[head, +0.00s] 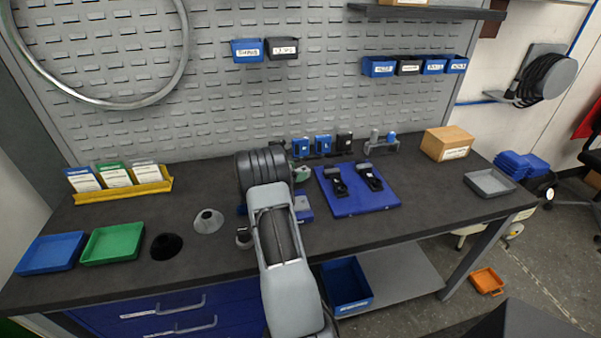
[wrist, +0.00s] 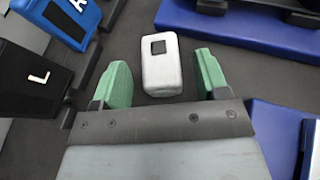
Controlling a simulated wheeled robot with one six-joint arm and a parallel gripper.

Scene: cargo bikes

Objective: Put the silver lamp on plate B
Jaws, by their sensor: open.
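The silver lamp (wrist: 162,78), a small rounded block with a black square on its face, lies between the two green fingers in the wrist view. My gripper (wrist: 163,68) is open, with one finger on each side of it and visible gaps. In the head view my gripper (head: 300,172) is at the middle of the bench, mostly hidden by my arm, and the lamp there is hidden. A blue lettered holder (wrist: 66,15), its letter cut off, and a black one marked L (wrist: 38,80) stand at left in the wrist view. I cannot make out a letter B.
A blue board (head: 385,200) with two black mounts lies right of my gripper. A small rack (head: 372,147) and a cardboard box (head: 447,143) stand behind. Green (head: 112,243) and blue (head: 52,253) trays are at left.

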